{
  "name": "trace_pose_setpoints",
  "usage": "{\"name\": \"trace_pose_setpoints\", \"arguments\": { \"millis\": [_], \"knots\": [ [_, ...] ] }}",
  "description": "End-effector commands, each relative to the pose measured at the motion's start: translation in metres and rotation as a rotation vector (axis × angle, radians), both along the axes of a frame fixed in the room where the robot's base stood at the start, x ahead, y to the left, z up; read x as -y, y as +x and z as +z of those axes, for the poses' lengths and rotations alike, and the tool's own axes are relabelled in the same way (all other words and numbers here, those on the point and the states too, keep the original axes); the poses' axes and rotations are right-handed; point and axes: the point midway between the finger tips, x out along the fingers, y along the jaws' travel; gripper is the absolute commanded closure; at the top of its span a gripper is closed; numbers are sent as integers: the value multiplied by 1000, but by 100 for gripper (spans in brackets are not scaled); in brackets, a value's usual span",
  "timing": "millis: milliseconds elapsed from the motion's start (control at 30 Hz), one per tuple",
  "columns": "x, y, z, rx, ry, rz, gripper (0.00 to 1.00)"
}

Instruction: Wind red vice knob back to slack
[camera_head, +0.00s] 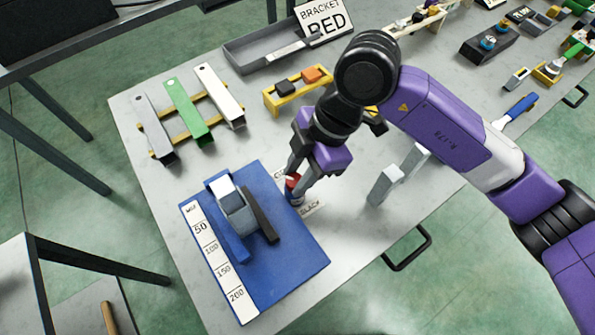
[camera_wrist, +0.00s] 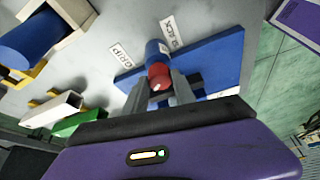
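The red vice knob (camera_head: 292,182) sits on a blue cylindrical body at the right-hand edge of the blue vice plate (camera_head: 300,262). It also shows in the wrist view (camera_wrist: 158,76), with a small white mark on it. My gripper (camera_head: 297,184) reaches down with one finger on each side of the knob. In the wrist view the two grey fingers (camera_wrist: 160,84) flank it closely; I cannot tell whether they press on it. The SLACK label (camera_head: 312,209) lies beside the knob, and a GRIP label (camera_wrist: 122,55) shows in the wrist view.
A grey clamp with a dark lever (camera_head: 262,215) and a number scale (camera_head: 220,262) are on the plate. Light grey blocks (camera_head: 385,186) stand to the right. A yellow stand (camera_head: 298,92), coloured bars (camera_head: 188,112) and a grey tray (camera_head: 265,52) are behind.

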Motion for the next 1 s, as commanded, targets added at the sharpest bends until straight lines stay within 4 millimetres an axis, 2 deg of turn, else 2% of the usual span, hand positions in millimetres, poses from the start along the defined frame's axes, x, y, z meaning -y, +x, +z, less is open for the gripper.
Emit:
{"name": "trace_pose_setpoints", "arguments": {
  "millis": [33, 133, 567, 1000],
  "knots": [
    [0, 0, 0, -1, 0, 0, 82],
    [0, 0, 0, -1, 0, 0, 100],
    [0, 1, 0, 0, -2, 79, 100],
    [-2, 3, -1, 0, -3, 445, 100]
  ]
}}
